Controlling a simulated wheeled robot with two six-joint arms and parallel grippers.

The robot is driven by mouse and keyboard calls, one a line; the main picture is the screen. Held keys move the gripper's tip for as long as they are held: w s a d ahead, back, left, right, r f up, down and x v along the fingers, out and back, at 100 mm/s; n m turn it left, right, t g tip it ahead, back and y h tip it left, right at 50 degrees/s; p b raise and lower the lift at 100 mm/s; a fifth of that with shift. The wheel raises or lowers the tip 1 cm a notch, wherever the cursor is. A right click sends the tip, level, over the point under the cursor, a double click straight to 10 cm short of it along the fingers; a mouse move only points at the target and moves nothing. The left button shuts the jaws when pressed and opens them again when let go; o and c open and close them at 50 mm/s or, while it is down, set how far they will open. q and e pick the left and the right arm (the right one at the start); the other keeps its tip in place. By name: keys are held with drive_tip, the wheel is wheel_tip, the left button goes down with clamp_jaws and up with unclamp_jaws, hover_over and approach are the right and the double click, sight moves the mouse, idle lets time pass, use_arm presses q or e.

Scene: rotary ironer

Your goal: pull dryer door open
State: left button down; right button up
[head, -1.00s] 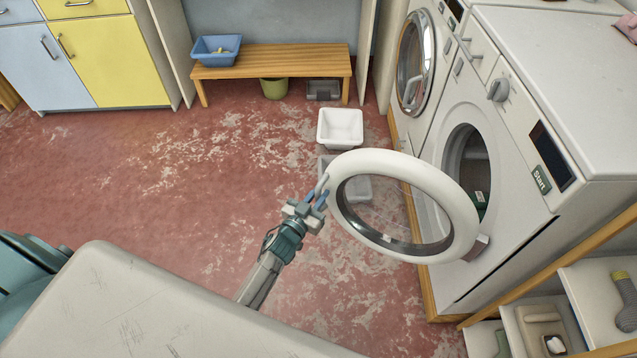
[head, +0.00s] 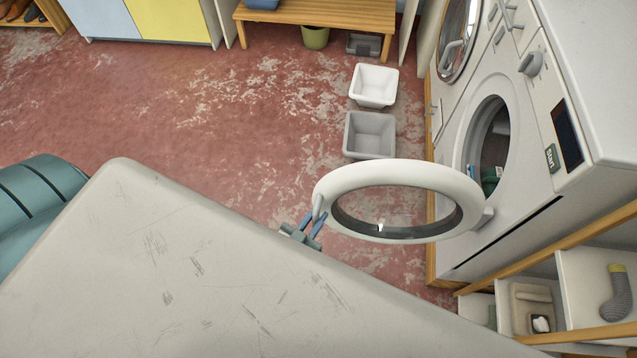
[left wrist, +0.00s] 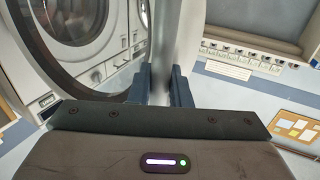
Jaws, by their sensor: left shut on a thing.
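The dryer door (head: 335,178), a round white ring with a dark glass centre, stands wide open on its hinge at the right. The dryer (head: 525,205) shows its round opening, with something green inside. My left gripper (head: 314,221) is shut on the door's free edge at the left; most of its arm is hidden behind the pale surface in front. In the left wrist view the fingers (left wrist: 165,85) sit on both sides of the upright door edge (left wrist: 188,55). My right gripper is not in view.
A pale scratched surface (head: 170,270) fills the lower left. A white bin (head: 374,84) and a grey bin (head: 369,132) stand on the floor behind the door. Shelves (head: 575,285) stand at the lower right. The red floor at the left is clear.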

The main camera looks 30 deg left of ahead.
use_arm(q)
drive_tip(key=shift+s+d, duration=0.3)
drive_tip(key=shift+s, duration=0.25)
drive_tip(key=shift+s+d, duration=0.3)
drive_tip(key=shift+s, duration=0.25)
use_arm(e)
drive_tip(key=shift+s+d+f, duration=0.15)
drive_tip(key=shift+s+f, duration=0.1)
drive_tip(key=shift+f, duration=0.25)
use_arm(q)
drive_tip(key=c, duration=1.4)
unclamp_jaws()
